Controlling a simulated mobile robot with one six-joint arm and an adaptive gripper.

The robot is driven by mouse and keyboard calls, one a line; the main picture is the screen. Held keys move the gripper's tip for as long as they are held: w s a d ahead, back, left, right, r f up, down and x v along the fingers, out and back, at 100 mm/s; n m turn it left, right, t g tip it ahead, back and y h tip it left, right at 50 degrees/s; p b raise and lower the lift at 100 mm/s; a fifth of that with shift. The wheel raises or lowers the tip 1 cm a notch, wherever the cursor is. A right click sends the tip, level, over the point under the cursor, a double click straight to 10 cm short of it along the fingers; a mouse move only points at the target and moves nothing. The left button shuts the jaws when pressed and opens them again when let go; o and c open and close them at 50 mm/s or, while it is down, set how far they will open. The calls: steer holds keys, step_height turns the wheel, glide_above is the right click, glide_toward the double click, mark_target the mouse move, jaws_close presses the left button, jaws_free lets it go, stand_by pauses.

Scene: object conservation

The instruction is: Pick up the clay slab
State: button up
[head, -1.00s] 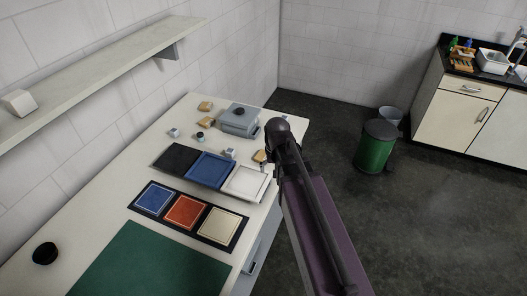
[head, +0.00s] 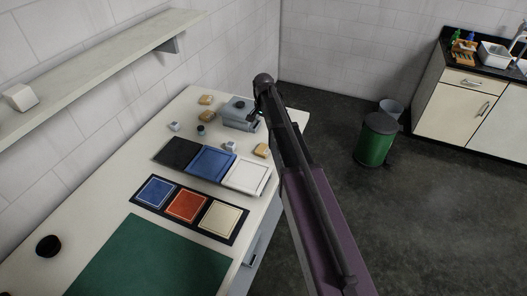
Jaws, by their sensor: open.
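One tan block (head: 261,150) lies behind the white tray, near the worktop's right edge. Two more, a back tan block (head: 207,100) and a nearer tan block (head: 206,115), lie left of a grey box. My gripper (head: 251,119) is at the grey box's right side, above and behind the nearest tan block. It is open, small in view and partly hidden by my arm. No block shows in it.
The grey lidded box (head: 236,122) stands at the back of the worktop. Black, blue (head: 211,164) and white (head: 246,176) trays lie in front, then a dark panel with three coloured squares (head: 187,206) and a green mat (head: 150,262). Small grey pieces lie between.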

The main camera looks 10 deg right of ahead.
steer(key=shift+f, duration=0.15)
steer(key=b, duration=0.9)
glide_above(264, 149)
step_height(264, 149, down, 8)
steer(key=shift+s+a+f, duration=0.15)
stand_by(0.4)
steer(key=shift+f+b, duration=2.45)
steer(key=shift+f, duration=0.15)
steer(key=shift+c, duration=0.2)
steer(key=c, duration=1)
